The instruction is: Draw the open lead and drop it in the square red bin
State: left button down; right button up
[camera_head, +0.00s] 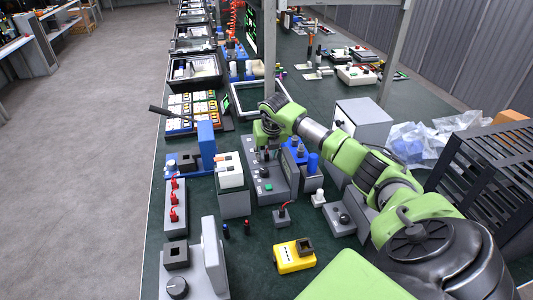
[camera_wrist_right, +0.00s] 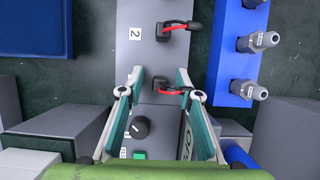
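My right gripper (camera_wrist_right: 158,95) is open in the right wrist view, its fingers apart over a grey tester (camera_wrist_right: 150,60). A red lead with a black end (camera_wrist_right: 172,88) lies between the fingertips, near the right one, with no grip on it visible. A second red-and-black lead (camera_wrist_right: 182,26) sits farther up, beside the label "2". Which lead is the open one I cannot tell. In the head view my right gripper (camera_head: 266,137) is over the tester (camera_head: 265,182) and largely hides its far end. My left gripper is out of view. I cannot make out a square red bin.
A blue block with grey connectors (camera_wrist_right: 232,55) stands right of the tester. A white-topped box (camera_head: 230,172) and a red-switch panel (camera_head: 175,205) stand to its left. A yellow box (camera_head: 293,256) is nearer. A black crate (camera_head: 485,165) stands at right.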

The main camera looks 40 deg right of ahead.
aim_at(267, 153)
grip_shut()
jog(key=shift+r, duration=0.15)
jog(key=shift+r+p, duration=0.65)
jog(key=shift+r, duration=0.15)
jog(key=shift+r, duration=0.25)
jog(key=shift+r+p, duration=0.85)
jog(key=shift+r, duration=0.2)
